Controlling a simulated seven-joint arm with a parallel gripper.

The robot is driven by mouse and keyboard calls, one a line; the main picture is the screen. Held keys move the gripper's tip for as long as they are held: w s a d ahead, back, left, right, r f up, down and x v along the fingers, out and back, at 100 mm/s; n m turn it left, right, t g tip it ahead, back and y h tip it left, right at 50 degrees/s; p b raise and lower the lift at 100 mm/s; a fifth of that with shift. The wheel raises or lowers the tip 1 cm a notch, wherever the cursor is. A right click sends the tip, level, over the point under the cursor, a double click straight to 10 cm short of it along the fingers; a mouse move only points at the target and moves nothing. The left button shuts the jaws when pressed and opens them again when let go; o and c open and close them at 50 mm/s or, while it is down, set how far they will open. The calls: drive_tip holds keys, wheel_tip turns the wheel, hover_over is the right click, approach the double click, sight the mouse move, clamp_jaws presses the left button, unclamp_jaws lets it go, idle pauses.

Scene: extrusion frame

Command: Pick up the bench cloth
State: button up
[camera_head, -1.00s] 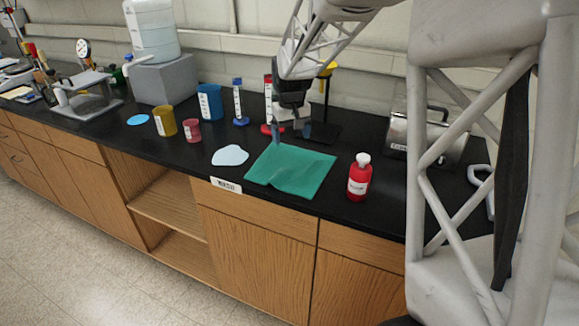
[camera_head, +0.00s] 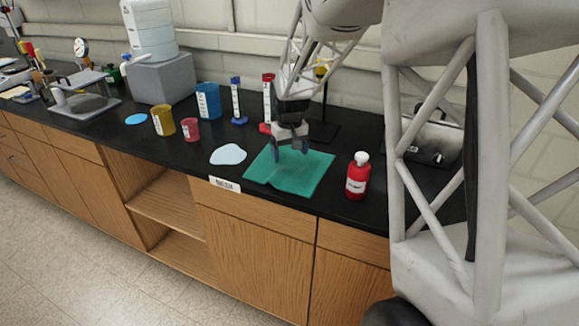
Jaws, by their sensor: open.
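The bench cloth (camera_head: 290,178) is a green, slightly rumpled sheet lying on the black bench top, near its front edge. My gripper (camera_head: 291,151) is open and points down over the back part of the cloth. Its two dark fingers are apart, with nothing between them. The fingertips appear close above the cloth's far part; I cannot tell whether they touch it.
A red bottle with a white cap (camera_head: 357,176) stands just right of the cloth. A pale blue puddle-like patch (camera_head: 228,154) lies to its left. Behind are a red cylinder (camera_head: 268,98), a blue cylinder (camera_head: 236,102) and a stand (camera_head: 323,112). Cups (camera_head: 163,120) stand further left.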

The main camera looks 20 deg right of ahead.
sight(290, 167)
drive_tip(key=shift+f, duration=1.8)
drive_tip(key=shift+c, duration=0.4)
clamp_jaws()
wheel_tip(290, 167, up, 12)
idle(0.4)
